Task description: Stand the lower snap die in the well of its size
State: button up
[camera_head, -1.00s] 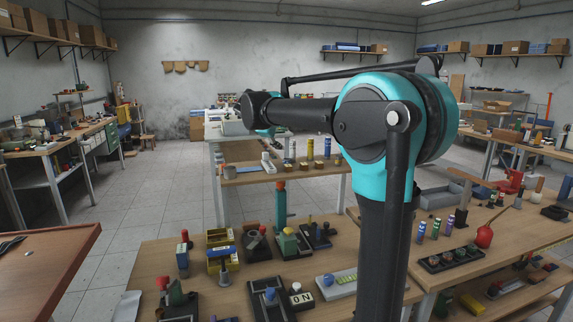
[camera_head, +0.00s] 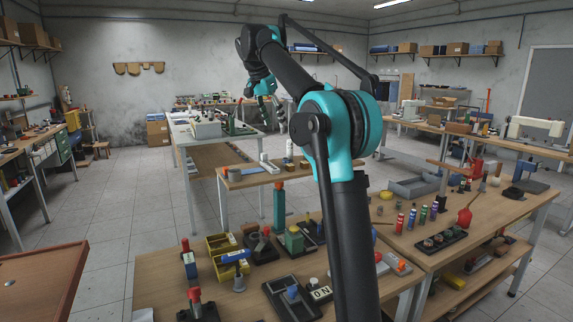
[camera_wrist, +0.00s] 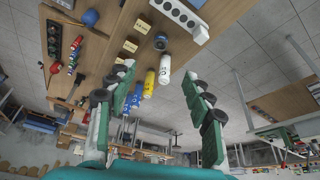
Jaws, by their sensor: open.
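My gripper (camera_head: 274,106) is raised over the far side of the middle table in the head view. In the wrist view my gripper (camera_wrist: 158,72) is open, its green fingers spread and nothing held. Beyond and between the fingers stand a white cylinder (camera_wrist: 165,70), a yellow cylinder (camera_wrist: 150,83) and a blue cylinder (camera_wrist: 135,95), at the table's edge in this tilted view. A pale block with several round dark wells (camera_wrist: 180,14) lies on the same table. I cannot tell which piece is the lower snap die; the fingers touch none of them.
A near table holds yellow bins (camera_head: 222,246), a black-based fixture (camera_head: 291,296) and an upright green post (camera_head: 279,207). The right table holds coloured cylinders (camera_head: 411,219) and a black tray (camera_head: 442,241). A white-topped bench (camera_head: 190,137) stands behind. Grey floor is open at left.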

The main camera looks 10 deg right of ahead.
aim_at(286, 159)
jog(key=x, duration=1.6)
jog(key=shift+w, duration=0.15)
grip_shut()
